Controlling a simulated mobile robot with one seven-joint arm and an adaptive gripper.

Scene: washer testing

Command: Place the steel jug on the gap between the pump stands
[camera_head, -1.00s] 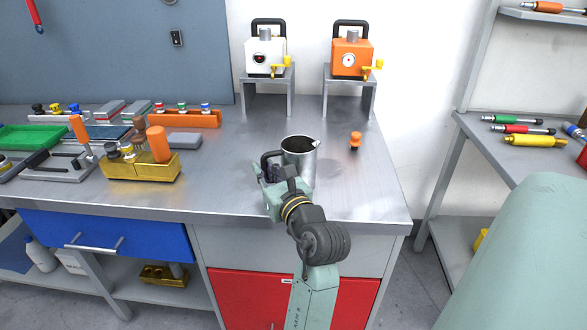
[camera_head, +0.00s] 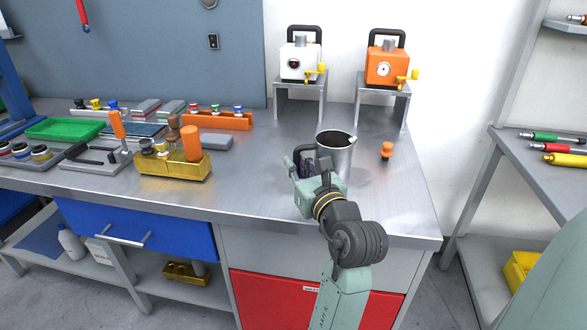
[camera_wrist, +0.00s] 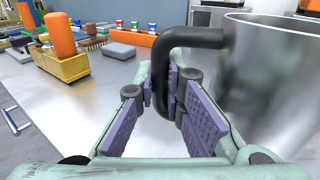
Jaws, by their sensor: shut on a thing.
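The steel jug (camera_head: 337,158) is upright over the right part of the bench, and its black handle faces left. My gripper (camera_head: 306,168) is shut on that handle. The wrist view shows the purple finger pads (camera_wrist: 168,95) on either side of the black handle (camera_wrist: 180,40), with the jug's body (camera_wrist: 268,80) at right. I cannot tell whether the jug's base touches the bench. Two pump stands are at the back: the left stand (camera_head: 301,84) bears a white pump (camera_head: 300,60), the right stand (camera_head: 384,92) an orange pump (camera_head: 387,66). A bare gap (camera_head: 340,100) lies between them.
A small orange-topped item (camera_head: 386,151) stands right of the jug. A gold block with an orange handle (camera_head: 172,166), a green tray (camera_head: 65,129) and an orange rack (camera_head: 217,120) fill the left. The bench between jug and stands is clear.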

